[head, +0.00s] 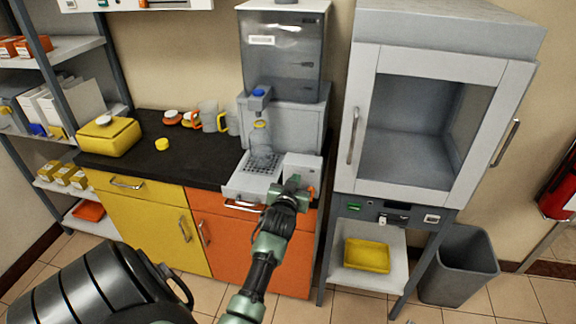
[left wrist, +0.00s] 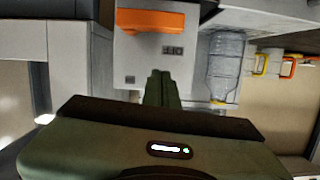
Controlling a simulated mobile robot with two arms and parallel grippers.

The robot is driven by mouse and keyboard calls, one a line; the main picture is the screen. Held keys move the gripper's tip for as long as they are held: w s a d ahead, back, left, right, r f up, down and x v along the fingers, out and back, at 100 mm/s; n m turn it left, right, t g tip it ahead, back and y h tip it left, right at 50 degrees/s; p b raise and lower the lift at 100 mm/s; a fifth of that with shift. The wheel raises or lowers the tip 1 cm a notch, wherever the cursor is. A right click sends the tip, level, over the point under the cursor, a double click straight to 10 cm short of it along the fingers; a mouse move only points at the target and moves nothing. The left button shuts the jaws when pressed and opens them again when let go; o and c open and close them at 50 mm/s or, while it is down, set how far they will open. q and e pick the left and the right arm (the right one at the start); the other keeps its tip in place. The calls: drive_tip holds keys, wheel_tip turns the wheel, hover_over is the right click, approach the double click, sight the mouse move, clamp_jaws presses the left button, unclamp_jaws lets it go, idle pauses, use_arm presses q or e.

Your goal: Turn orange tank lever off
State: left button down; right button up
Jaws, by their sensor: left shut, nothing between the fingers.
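The orange lever (left wrist: 152,20) sits on the pale front panel (left wrist: 150,55) of the dispenser, lying across the picture in the left wrist view. In the head view the lever (head: 310,191) shows only as a small orange patch right of my gripper. My left gripper (head: 292,184) is at the dispenser's front right. Its fingers are shut and empty in the left wrist view (left wrist: 161,78), a little below the lever in the picture, with no visible contact. The dispenser's grey tank (head: 283,60) stands above. My right gripper is not in view.
A clear bottle (head: 261,140) stands upright under the tap, left of my gripper; it shows in the left wrist view (left wrist: 226,62). Several mugs (head: 208,116) and a yellow container (head: 108,135) stand on the black counter (head: 180,158). A glass-fronted cabinet (head: 435,110) is at right.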

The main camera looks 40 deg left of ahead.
use_arm(q)
drive_tip(key=b+v, duration=0.1)
drive_tip(key=v, duration=0.8)
drive_tip(key=shift+s+d, duration=0.25)
drive_tip(key=shift+s, duration=0.15)
drive_tip(key=shift+f, duration=0.2)
